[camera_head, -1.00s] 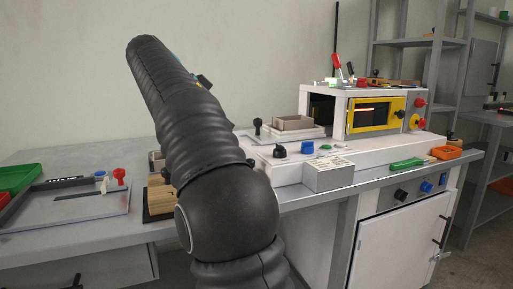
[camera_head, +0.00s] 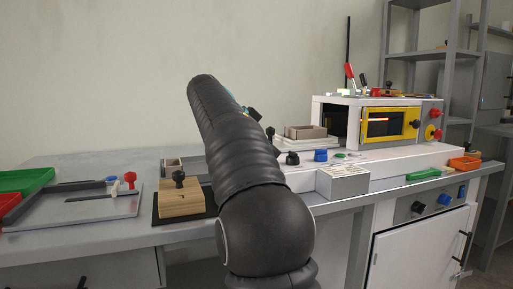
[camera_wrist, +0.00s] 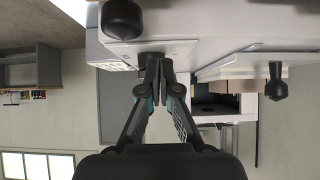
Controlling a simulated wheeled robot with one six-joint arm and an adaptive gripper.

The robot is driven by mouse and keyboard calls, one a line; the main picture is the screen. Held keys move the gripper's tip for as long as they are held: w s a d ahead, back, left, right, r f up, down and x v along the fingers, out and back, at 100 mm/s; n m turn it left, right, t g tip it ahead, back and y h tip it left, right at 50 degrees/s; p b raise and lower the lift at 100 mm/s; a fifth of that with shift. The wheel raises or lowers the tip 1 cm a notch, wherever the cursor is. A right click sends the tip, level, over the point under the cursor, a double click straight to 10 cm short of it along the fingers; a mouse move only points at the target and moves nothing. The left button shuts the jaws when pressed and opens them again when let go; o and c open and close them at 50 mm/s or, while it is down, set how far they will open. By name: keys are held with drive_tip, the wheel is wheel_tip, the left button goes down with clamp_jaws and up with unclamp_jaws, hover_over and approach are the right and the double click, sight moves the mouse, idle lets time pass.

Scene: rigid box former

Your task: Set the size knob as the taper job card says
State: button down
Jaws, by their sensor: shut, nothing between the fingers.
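In the head view, a black knob (camera_head: 292,158) and a blue knob (camera_head: 321,155) stand on the white machine's front ledge. In front of them is a pale box with small printed lines on its top (camera_head: 345,171), too small to read; I cannot tell if it is the taper job card.
The white machine has a yellow-framed window (camera_head: 391,123) and red-handled levers (camera_head: 349,71). A wooden block with a black knob (camera_head: 181,203) sits left of my arm. A grey tray (camera_head: 75,207) lies farther left. Another black knob (camera_wrist: 276,84) shows in the wrist view.

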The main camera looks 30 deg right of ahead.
drive_tip(key=shift+s+d, duration=0.15)
drive_tip(key=shift+d, duration=0.45)
drive_tip(key=shift+s+d, duration=0.15)
drive_tip(key=shift+d, duration=0.45)
